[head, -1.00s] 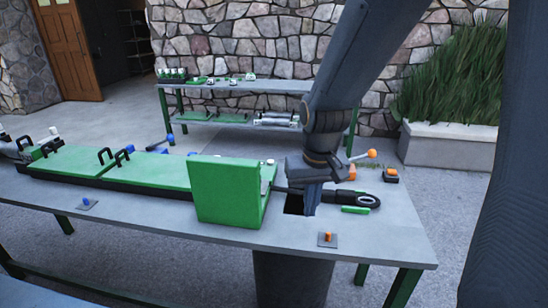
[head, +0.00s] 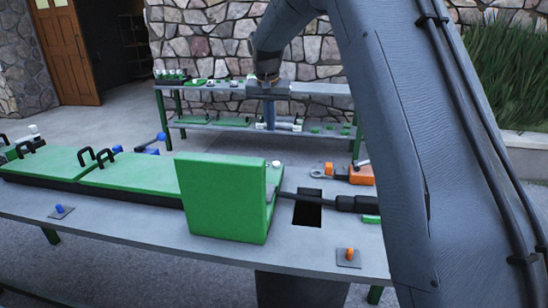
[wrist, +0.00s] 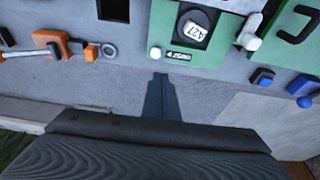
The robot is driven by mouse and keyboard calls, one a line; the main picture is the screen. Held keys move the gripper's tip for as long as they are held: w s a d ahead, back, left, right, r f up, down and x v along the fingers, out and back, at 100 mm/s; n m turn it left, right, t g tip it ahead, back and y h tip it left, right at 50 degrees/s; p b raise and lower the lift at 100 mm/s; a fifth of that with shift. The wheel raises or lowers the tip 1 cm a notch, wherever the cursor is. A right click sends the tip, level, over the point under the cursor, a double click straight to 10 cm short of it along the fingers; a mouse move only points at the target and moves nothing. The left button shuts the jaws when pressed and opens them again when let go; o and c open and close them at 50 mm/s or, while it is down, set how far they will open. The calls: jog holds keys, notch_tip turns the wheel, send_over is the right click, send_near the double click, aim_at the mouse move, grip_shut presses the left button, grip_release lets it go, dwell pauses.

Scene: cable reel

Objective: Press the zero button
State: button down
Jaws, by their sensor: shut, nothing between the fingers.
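In the wrist view a green housing (wrist: 212,62) carries a small counter display (wrist: 180,56) that seems to read "4 25/80". A small round white button (wrist: 155,53) sits just left of the display; I cannot read a zero mark on it. My gripper (wrist: 157,76) is shut and empty, its tips appearing just below the button in that view and apart from it. In the head view my gripper (head: 269,128) points down beyond the upright green panel (head: 222,198). That panel hides most of the housing, and a white knob (head: 276,163) shows past its edge.
A square hole (head: 308,208) opens in the table right of the panel. An orange tool (head: 350,174) and a black-handled bar lie nearby. A white-ended lever (wrist: 249,40) stands right of the display. An orange switch (head: 350,254) sits at the front edge.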

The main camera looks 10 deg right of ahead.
jog(key=d, duration=0.1)
jog(key=p, duration=0.3)
send_near(275, 163)
jog(key=x, duration=0.5)
jog(key=shift+w+d+f, duration=0.1)
jog(key=shift+w+d, duration=0.2)
jog(key=shift+w, duration=0.1)
jog(key=shift+f, duration=0.45)
